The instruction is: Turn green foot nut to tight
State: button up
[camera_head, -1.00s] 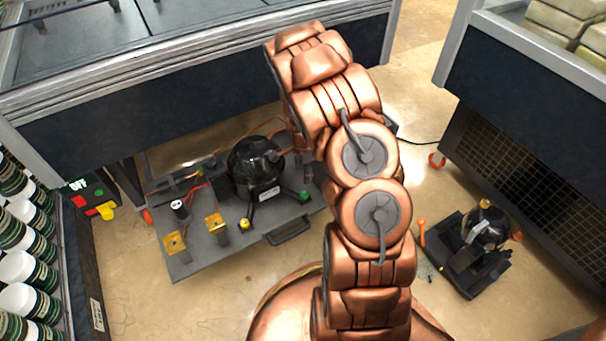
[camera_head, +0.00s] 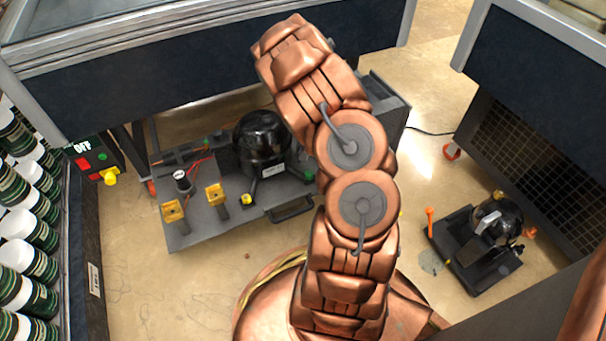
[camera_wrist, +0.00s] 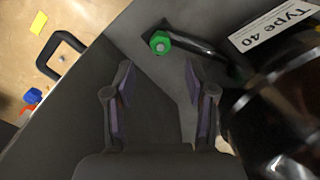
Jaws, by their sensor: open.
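The green foot nut (camera_wrist: 160,43) sits at the end of a black mounting foot in the wrist view, a little beyond my fingertips and roughly midway between them. My gripper (camera_wrist: 158,80) is open and empty, with a clear gap between its two fingers. The nut is not between the fingers. The black pump (camera_wrist: 285,110) with a "Type 40" label (camera_wrist: 280,27) is at the right of the wrist view. In the head view the pump (camera_head: 262,140) stands on the grey base plate (camera_head: 190,238). My arm hides my gripper in the head view, and a green nut (camera_head: 309,176) shows beside the arm.
A black handle (camera_wrist: 62,60) and a blue nut (camera_wrist: 33,96) are at the left in the wrist view. Yellow valves (camera_head: 215,194) stand at the plate's left. A second pump (camera_head: 497,220) is on the floor at the right. Shelved cans (camera_head: 25,220) line the left side. The front floor is partly clear.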

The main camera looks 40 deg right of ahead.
aim_at(309, 173)
notch_tip(309, 173, down, 8)
jog(key=b, duration=0.3)
jog(key=shift+w+r, duration=0.1)
jog(key=shift+r, duration=0.15)
jog(key=shift+r, duration=0.1)
grip_shut()
